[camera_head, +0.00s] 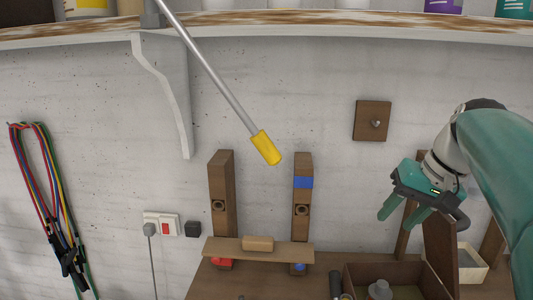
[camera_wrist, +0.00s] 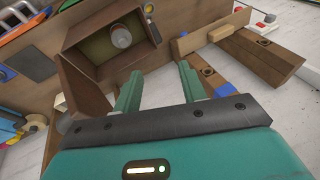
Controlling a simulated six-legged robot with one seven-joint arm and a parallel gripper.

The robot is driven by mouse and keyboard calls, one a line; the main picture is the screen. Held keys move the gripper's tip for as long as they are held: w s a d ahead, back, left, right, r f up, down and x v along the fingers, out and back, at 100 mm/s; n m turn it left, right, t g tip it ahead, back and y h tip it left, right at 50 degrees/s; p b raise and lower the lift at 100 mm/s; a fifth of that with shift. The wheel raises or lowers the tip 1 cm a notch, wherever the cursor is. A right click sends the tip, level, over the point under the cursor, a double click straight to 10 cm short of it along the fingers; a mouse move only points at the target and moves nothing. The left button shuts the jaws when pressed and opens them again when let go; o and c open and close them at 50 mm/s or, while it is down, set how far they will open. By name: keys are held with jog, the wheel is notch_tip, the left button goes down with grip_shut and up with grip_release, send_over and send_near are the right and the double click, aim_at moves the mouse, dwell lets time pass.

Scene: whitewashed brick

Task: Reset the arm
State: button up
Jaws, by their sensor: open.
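My gripper (camera_head: 405,211) is at the right of the head view, on my teal arm. Its two teal fingers are apart with nothing between them. It hangs in the air in front of the wall, above the right part of the bench. In the wrist view my gripper (camera_wrist: 158,85) also shows open and empty, with an open wooden box beyond the fingers.
An open wooden box (camera_head: 435,279) with a grey knob-like item (camera_head: 380,289) stands below my gripper. Two wooden posts (camera_head: 222,190) and a low shelf (camera_head: 220,246) are left of it. A yellow-tipped rod (camera_head: 265,147) hangs mid-view. A shelf (camera_head: 350,25) crosses above.

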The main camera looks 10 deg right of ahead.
jog(key=s+a+f+n+h, duration=0.1)
jog(key=s+a+f, duration=0.4)
jog(key=a+f, duration=0.2)
jog(key=s+a+f+n+t+h, duration=0.1)
jog(key=s+a+f+n, duration=0.1)
jog(key=s+a+f, duration=0.4)
notch_tip(320, 180, down, 3)
jog(key=shift+a+n+t+h, duration=0.3)
jog(key=shift+a+h, duration=0.1)
jog(key=shift+a, duration=0.8)
